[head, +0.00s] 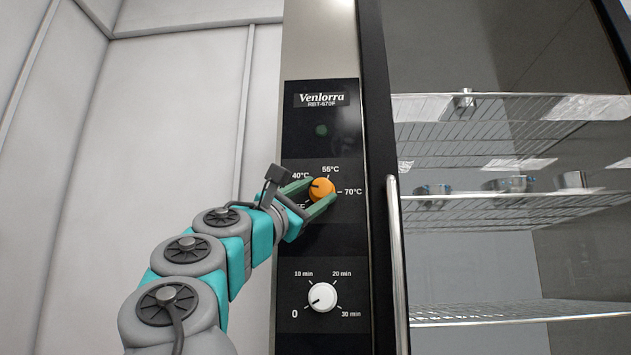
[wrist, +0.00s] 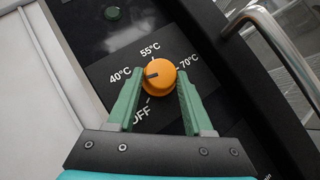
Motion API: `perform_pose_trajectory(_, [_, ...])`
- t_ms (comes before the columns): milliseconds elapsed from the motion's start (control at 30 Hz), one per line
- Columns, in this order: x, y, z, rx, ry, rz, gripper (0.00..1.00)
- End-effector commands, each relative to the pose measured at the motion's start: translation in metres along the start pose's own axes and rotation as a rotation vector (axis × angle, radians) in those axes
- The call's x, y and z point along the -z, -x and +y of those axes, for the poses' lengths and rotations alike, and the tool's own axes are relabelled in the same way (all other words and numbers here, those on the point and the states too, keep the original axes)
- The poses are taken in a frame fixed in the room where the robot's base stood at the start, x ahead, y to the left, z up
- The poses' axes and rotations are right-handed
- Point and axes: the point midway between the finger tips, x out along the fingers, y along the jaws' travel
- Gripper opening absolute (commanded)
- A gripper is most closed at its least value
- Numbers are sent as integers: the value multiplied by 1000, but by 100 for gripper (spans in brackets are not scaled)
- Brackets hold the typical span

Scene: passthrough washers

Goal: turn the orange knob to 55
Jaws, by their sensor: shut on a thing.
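The orange knob (head: 322,189) is on the upper part of the black control panel, with OFF, 40°C, 55°C and 70°C printed around it. It also shows in the wrist view (wrist: 161,79). The knob's dark pointer mark faces the 40°C label. My gripper (head: 321,191) has its green fingers on opposite sides of the knob, shut on it; the wrist view shows the two fingers (wrist: 156,82) flanking it. In the head view the OFF label is partly covered by my gripper.
A white timer knob (head: 322,297) sits lower on the same panel, pointing near 0. A small green light (head: 321,130) is above. A vertical metal door handle (head: 398,265) and a glass door with wire racks stand to the right. A pale wall is at left.

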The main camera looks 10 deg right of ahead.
Motion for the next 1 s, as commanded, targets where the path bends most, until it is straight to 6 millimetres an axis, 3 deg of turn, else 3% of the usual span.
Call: perform_pose_trajectory(1000, [-1,-1,4,168,-176,17,0])
